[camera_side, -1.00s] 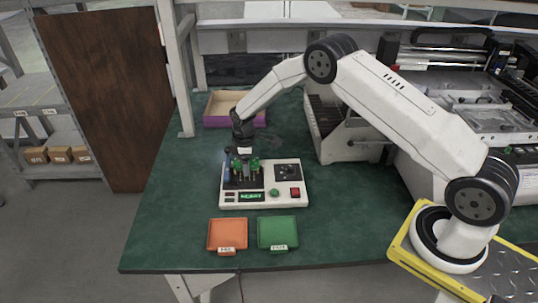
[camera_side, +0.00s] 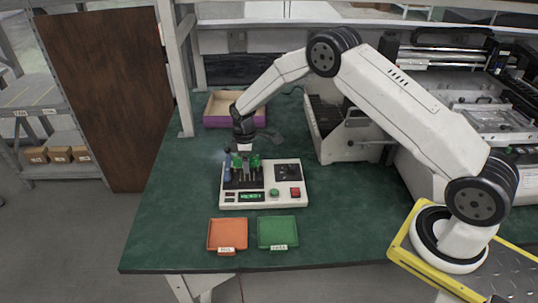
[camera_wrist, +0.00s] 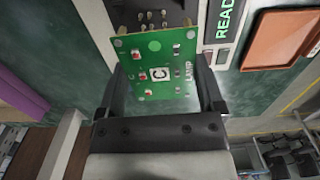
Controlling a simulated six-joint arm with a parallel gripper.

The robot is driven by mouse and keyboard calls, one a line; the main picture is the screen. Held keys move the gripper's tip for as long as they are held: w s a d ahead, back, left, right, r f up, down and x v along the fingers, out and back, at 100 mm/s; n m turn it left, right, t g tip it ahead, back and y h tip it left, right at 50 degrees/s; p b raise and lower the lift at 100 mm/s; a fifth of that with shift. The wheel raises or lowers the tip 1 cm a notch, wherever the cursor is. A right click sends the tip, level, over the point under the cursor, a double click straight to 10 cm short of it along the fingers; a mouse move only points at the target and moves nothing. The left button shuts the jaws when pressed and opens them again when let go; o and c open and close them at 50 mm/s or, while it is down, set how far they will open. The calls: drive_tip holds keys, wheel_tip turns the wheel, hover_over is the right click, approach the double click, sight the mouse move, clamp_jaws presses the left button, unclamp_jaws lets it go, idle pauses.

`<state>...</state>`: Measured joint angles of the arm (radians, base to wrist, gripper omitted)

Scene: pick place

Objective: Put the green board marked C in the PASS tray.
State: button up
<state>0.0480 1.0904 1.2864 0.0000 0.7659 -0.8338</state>
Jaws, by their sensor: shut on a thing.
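The green board marked C (camera_wrist: 142,48) is held between the two fingers of my gripper (camera_wrist: 160,85) in the wrist view, its printed face toward the camera. In the side view my gripper (camera_side: 245,148) is over the left part of the white test station, with green board edges (camera_side: 254,161) showing beside it. The board is at or just above the dark fixture (camera_wrist: 165,12); whether they touch I cannot tell. The green tray (camera_side: 277,230) and the orange tray (camera_side: 227,233) sit empty in front; their small labels are hard to read.
The white test station (camera_side: 275,202) has a lit display (camera_wrist: 225,18), a green button and a red button. A purple-sided box (camera_side: 222,122) stands behind. A grey rack unit (camera_side: 345,145) is to the right. The green table is clear left of the trays.

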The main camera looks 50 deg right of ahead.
drive_tip(key=s+a, duration=0.1)
drive_tip(key=s, duration=0.2)
drive_tip(key=s+a, duration=0.2)
drive_tip(key=s, duration=0.1)
drive_tip(key=s+a, duration=0.2)
drive_tip(key=s, duration=0.1)
drive_tip(key=shift+s+f, duration=0.1)
drive_tip(key=shift+f, duration=0.2)
drive_tip(key=s+a, duration=0.2)
drive_tip(key=s, duration=0.8)
drive_tip(key=shift+s+a+r, duration=0.2)
drive_tip(key=shift+a, duration=0.15)
hover_over(277, 232)
drive_tip(key=shift+f, duration=2.25)
drive_tip(key=shift+f, duration=0.1)
drive_tip(key=shift+f, duration=1.7)
drive_tip(key=shift+f, duration=0.15)
drive_tip(key=o, duration=0.8)
drive_tip(key=shift+c, duration=0.2)
